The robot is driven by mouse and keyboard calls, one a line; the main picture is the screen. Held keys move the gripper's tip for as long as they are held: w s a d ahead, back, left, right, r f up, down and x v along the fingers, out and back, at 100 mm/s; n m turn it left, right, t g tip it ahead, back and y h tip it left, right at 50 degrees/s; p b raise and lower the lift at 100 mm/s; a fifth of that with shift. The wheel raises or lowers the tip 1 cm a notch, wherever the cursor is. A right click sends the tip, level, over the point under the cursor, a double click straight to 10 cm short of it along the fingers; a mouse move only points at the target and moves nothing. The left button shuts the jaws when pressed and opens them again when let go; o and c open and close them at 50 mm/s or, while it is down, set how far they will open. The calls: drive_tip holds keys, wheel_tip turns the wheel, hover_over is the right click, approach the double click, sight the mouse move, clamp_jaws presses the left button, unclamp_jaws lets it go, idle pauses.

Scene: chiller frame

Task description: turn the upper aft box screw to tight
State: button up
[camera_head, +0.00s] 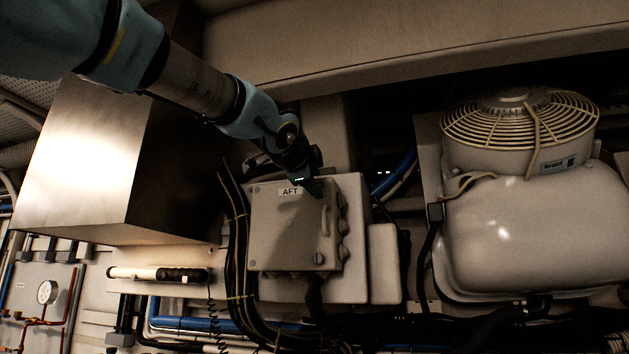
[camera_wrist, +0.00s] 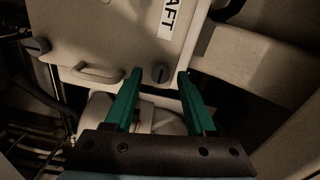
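The box marked AFT (camera_head: 288,235) is a pale closed box with a handle on its right side. My gripper (camera_head: 314,189) is at its upper right corner and hides the upper screw in the head view. In the wrist view the upper screw (camera_wrist: 160,73) is a small round head with a dark slot, beside the AFT label (camera_wrist: 170,17). My gripper (camera_wrist: 160,76) is open, its green fingertips on either side of the screw with a gap to each. Whether the tips reach the screw's depth, I cannot tell.
The box handle (camera_wrist: 96,74) lies left of the screw in the wrist view, with the lower screw (camera_wrist: 38,46) beyond it. Dark cables (camera_head: 237,250) run along the box's left. A metal cabinet (camera_head: 85,165) stands left, a fan unit (camera_head: 520,125) right.

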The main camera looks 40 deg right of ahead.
drive_tip(key=b+v, duration=0.2)
drive_tip(key=v, duration=0.9)
drive_tip(key=shift+b, duration=0.4)
drive_tip(key=shift+w, duration=0.15)
drive_tip(key=w+a+f+n+y, duration=0.2)
drive_tip(key=w+f+n+y, duration=0.1)
drive_tip(key=w+f, duration=0.5)
drive_tip(key=w+a+f+n+y, duration=0.1)
drive_tip(key=w+f+n+y, duration=0.3)
drive_tip(key=f, duration=0.6)
drive_tip(key=w+a+f+n+y, duration=0.1)
drive_tip(key=w+a+f+n, duration=0.1)
drive_tip(key=w+a+f, duration=0.3)
drive_tip(key=w+a+f+n+g+y, duration=0.1)
drive_tip(key=a+f+n, duration=0.15)
drive_tip(key=f, duration=0.55)
drive_tip(key=w+a+f+n+y, duration=0.1)
drive_tip(key=w+a+f+n, duration=0.15)
drive_tip(key=a+f, duration=0.3)
drive_tip(key=a+f+n+g+y, duration=0.3)
drive_tip(key=a+f+n, duration=0.2)
drive_tip(key=a+f, duration=0.75)
drive_tip(key=s+a+f+n+g+y, duration=0.1)
drive_tip(key=s+a+f+n+g, duration=0.3)
drive_tip(key=s+a+f+n, duration=0.3)
drive_tip(key=s+a+f, duration=0.3)
drive_tip(key=a+f, duration=0.1)
drive_tip(key=f, duration=0.3)
drive_tip(key=shift+s+n+y, duration=0.3)
drive_tip(key=shift+n, duration=0.1)
